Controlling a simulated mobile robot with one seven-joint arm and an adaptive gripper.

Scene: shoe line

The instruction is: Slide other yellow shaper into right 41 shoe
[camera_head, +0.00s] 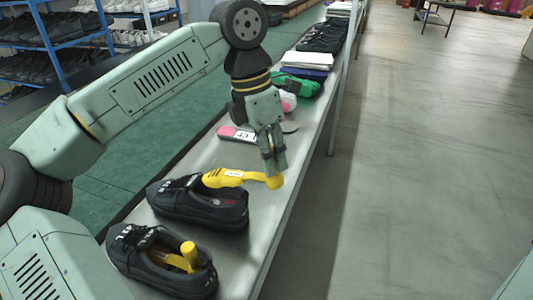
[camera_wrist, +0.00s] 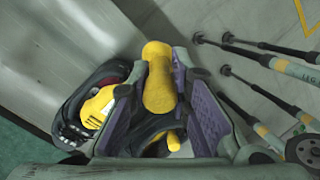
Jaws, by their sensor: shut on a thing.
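My gripper (camera_head: 274,170) is shut on the rounded end of a yellow shaper (camera_head: 228,178), held above the bench edge. The shaper's labelled body points left, over the opening of a black shoe (camera_head: 190,207); contact with the shoe is unclear. In the wrist view the shaper's end (camera_wrist: 158,80) sits between the purple-padded fingers, and part of the shoe (camera_wrist: 72,115) shows left of them. A second black shoe (camera_head: 135,262) lies nearer, with another yellow shaper (camera_head: 187,256) inside it. Shoe labels are too small to read surely.
Behind the shoes on the grey bench (camera_head: 262,222) lie a pink-and-black labelled item (camera_head: 236,134), a green item (camera_head: 303,86), white stacks (camera_head: 308,60) and dark shoes (camera_head: 322,36). A blue shoe rack (camera_head: 50,50) stands back left.

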